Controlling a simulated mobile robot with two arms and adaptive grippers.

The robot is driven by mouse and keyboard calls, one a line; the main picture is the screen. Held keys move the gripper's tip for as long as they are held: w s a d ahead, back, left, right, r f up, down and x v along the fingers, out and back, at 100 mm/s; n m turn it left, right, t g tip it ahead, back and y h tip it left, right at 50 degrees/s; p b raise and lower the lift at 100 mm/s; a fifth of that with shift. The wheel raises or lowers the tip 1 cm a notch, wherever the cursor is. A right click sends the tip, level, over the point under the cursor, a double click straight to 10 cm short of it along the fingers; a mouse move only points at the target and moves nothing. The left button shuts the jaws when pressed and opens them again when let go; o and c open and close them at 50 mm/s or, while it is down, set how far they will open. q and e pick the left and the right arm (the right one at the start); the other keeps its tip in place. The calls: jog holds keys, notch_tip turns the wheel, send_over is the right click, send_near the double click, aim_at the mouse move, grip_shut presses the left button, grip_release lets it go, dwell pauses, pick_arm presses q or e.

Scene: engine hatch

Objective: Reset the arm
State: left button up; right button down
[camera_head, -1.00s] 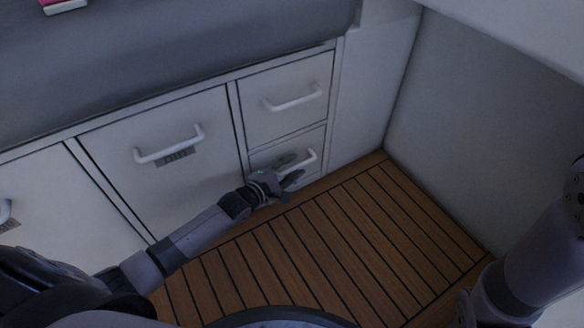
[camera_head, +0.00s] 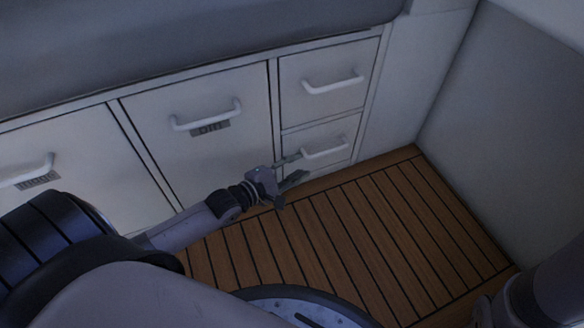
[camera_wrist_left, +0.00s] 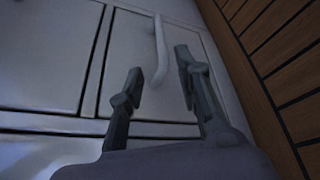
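My left gripper (camera_head: 292,168) is in front of the lower right drawer (camera_head: 340,134), low near the floor. Its two fingers are spread apart with nothing between them. In the left wrist view the open fingers (camera_wrist_left: 158,78) point toward a white drawer handle (camera_wrist_left: 161,50), which appears beyond the fingertips and apart from them. In the head view the white handle of the lower drawer (camera_head: 324,150) is just right of the fingertips. The lower drawer looks closed. My right arm shows only at the lower right edge, and its gripper is out of view.
Above is another closed drawer with a white handle (camera_head: 333,84). To the left are wider cabinet fronts with handles (camera_head: 207,115) and small labels. The slatted wooden floor (camera_head: 370,230) is clear. A grey wall (camera_head: 500,130) closes off the right side.

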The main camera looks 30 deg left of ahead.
pick_arm(q)
jog(key=shift+s+a+r, duration=0.15)
jog(key=shift+s+r, duration=0.05)
jog(key=shift+s, duration=0.35)
